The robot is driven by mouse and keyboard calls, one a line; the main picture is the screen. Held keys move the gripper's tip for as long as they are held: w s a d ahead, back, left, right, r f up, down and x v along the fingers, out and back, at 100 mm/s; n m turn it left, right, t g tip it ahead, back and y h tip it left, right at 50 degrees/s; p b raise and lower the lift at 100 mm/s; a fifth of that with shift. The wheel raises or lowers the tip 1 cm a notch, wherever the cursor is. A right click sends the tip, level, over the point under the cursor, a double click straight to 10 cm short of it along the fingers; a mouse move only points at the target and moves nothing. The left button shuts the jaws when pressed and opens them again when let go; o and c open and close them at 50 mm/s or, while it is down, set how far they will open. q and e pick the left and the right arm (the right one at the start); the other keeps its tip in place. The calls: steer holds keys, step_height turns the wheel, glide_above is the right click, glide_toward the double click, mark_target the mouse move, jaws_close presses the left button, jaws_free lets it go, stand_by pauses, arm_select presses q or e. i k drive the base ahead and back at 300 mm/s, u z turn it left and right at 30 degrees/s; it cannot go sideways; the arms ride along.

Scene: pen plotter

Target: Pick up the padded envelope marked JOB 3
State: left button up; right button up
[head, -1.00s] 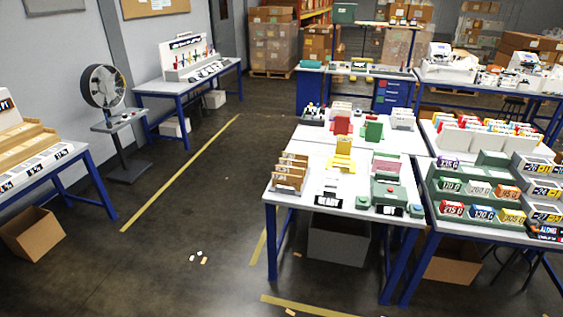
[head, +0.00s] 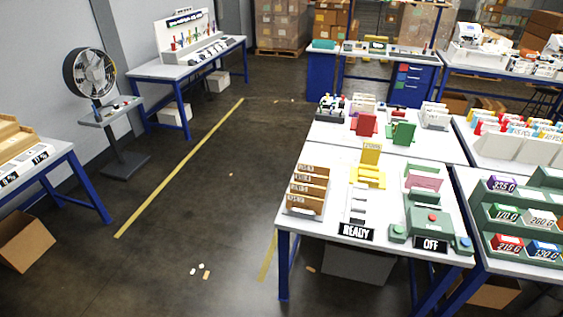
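A row of brown, upright, envelope-like items (head: 307,190) stands in a rack at the left front of the white table with blue legs. Each bears a small pale label, and the print is too small to read, so I cannot tell which one is marked JOB 3. Neither of my grippers is in view.
On the same table (head: 291,223) are a READY sign (head: 356,232), an OFF sign (head: 431,244), a green machine (head: 431,214) and a yellow stand (head: 369,176). A fan (head: 92,75) and a bench (head: 190,65) stand at left. The floor (head: 195,205) between is mostly clear, with small scraps.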

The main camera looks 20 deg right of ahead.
mark_target(301, 167)
steer(key=z, duration=0.1)
steer(key=i, duration=0.95)
steer(key=z, duration=1.1)
steer(key=i, duration=0.8)
steer(key=z, duration=0.85)
